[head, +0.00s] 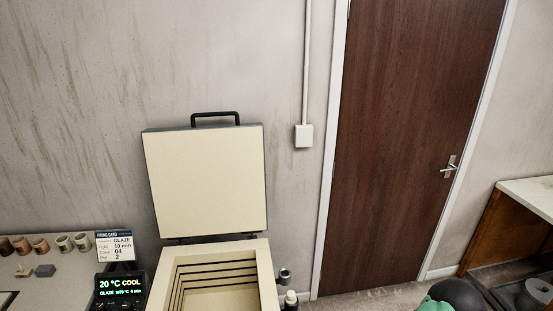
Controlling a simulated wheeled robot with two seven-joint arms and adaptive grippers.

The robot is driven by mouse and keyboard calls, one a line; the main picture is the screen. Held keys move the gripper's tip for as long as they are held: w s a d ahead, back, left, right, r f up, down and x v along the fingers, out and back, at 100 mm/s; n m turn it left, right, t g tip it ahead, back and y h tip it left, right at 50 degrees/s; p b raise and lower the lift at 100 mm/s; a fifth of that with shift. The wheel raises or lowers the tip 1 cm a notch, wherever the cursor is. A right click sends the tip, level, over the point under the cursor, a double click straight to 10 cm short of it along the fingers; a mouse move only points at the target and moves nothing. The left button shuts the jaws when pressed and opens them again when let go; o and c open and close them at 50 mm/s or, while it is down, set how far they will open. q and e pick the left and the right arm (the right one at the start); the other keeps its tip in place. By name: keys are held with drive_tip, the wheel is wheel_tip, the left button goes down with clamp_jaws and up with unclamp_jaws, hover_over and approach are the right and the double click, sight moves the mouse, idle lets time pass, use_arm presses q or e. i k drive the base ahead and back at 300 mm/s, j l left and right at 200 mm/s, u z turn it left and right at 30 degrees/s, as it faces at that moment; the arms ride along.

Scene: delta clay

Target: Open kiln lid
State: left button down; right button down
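The kiln lid (205,183) stands upright at the back of the kiln, its pale inner face toward me and a black handle (215,116) at its top edge. The kiln body (262,268) below is open at the top, and its stepped, grooved inner walls show. The kiln's lower part is cut off by the bottom of the picture. The control display (121,286) at the kiln's left reads 20 °C COOL. Neither of my grippers is in the head view.
A shelf at the left holds several small cups (40,245) and a firing card (115,246). Small bottles (291,299) stand at the kiln's right. A closed brown door (405,140) is behind, and a workbench (530,195) stands at the right edge.

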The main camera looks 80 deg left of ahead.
sight(204, 180)
drive_tip(key=i+j+u, duration=0.15)
drive_tip(key=i+u, duration=0.6)
drive_tip(key=u, duration=0.15)
drive_tip(key=i+l+u, duration=0.1)
drive_tip(key=i+u, duration=0.4)
drive_tip(key=i+l+u, duration=0.2)
drive_tip(key=u, duration=0.25)
drive_tip(key=i+l, duration=0.05)
drive_tip(key=i, duration=0.05)
